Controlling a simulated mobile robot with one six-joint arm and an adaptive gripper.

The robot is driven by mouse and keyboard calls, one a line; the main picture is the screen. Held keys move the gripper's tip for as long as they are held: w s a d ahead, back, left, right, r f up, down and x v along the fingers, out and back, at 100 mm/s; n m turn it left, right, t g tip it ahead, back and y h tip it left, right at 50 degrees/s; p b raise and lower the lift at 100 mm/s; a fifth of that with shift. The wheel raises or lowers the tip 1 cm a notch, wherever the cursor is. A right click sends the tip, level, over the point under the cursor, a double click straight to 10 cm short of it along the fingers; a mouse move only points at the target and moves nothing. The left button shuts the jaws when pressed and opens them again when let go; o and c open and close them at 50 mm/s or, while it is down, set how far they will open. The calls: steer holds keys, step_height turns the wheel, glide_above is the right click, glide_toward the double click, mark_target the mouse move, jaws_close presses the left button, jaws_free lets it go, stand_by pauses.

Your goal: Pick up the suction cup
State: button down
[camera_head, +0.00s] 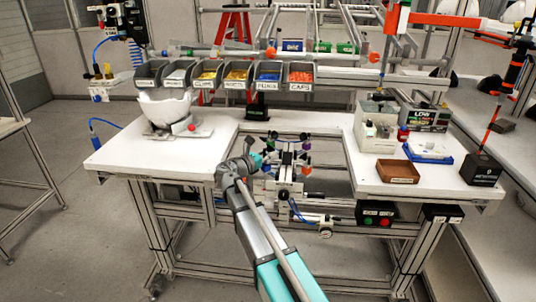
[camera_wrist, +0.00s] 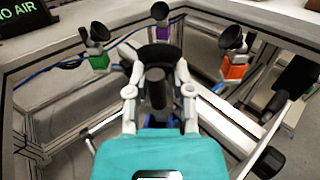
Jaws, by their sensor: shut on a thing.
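My gripper (camera_wrist: 157,82) is shut on a black suction cup (camera_wrist: 156,95) with a dark round stem. The cup's wide dark rim shows beyond the fingers, which close on it from both sides. Its lower end is hidden by the gripper body. Three other black suction cups stand around it in the wrist view: one on a green block (camera_wrist: 98,60) at left, one on a purple block (camera_wrist: 162,33) behind, one on an orange block (camera_wrist: 234,69) at right. In the head view my gripper (camera_head: 256,160) is at the table's central opening, partly hiding the fixture.
The white table (camera_head: 125,155) surrounds the opening. A white helmet shell (camera_head: 166,108) sits at left. Several labelled bins (camera_head: 237,76) line the back. A brown tray (camera_head: 397,172) and a blue tray (camera_head: 428,154) lie at right. Metal frame bars border the fixture.

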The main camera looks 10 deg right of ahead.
steer(key=s+r+p, duration=1)
steer(key=s, duration=0.4)
steer(key=shift+r, duration=0.35)
steer(key=shift+d, duration=0.1)
steer(key=shift+d, duration=0.1)
stand_by(0.4)
